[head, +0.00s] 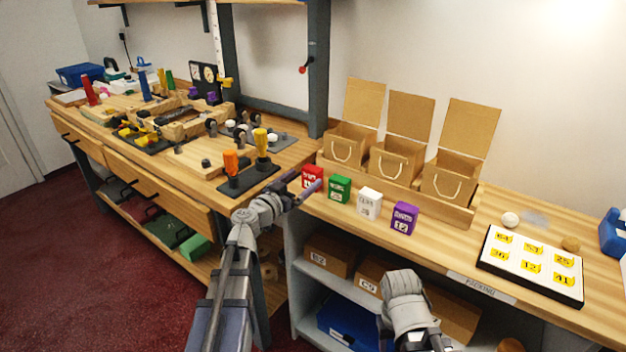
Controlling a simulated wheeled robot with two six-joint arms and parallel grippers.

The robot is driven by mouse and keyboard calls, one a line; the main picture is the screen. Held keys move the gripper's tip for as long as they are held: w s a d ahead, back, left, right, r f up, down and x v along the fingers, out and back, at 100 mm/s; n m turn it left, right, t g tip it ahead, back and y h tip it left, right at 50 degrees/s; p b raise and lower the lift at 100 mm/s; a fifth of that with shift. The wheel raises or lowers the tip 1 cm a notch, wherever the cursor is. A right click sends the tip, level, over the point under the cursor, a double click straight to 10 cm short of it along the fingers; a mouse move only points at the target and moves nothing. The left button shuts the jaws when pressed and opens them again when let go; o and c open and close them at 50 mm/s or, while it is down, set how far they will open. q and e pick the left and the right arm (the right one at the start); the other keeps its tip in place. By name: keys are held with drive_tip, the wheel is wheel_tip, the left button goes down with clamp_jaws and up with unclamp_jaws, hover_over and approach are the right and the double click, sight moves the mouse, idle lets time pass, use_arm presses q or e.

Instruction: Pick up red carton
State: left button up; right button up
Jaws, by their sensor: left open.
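The red carton (313,173) stands upright at the left end of a row of small cartons on the packing counter. My left gripper (304,184) is open right at the red carton. Its fingers cover the carton's lower part, and one finger shows in front of it. I cannot tell whether the fingers touch the carton. Part of my right arm shows at the bottom of the head view, but its jaws do not show.
A green carton (339,188), a white carton (369,203) and a purple carton (404,218) stand to the right. Open kraft boxes (396,160) stand behind them in a wooden tray. A stand with an orange-handled tool (231,162) is to the left. A number board (530,262) lies right.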

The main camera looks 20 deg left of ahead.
sight(309, 175)
use_arm(q)
drive_tip(key=shift+f+x, duration=0.2)
drive_tip(key=shift+x, duration=2.55)
drive_tip(key=shift+c, duration=0.2)
drive_tip(key=c, duration=1.4)
drive_tip(key=shift+r, duration=0.1)
wheel_tip(309, 175, up, 10)
drive_tip(key=p, duration=0.9)
drive_tip(key=shift+p, duration=0.35)
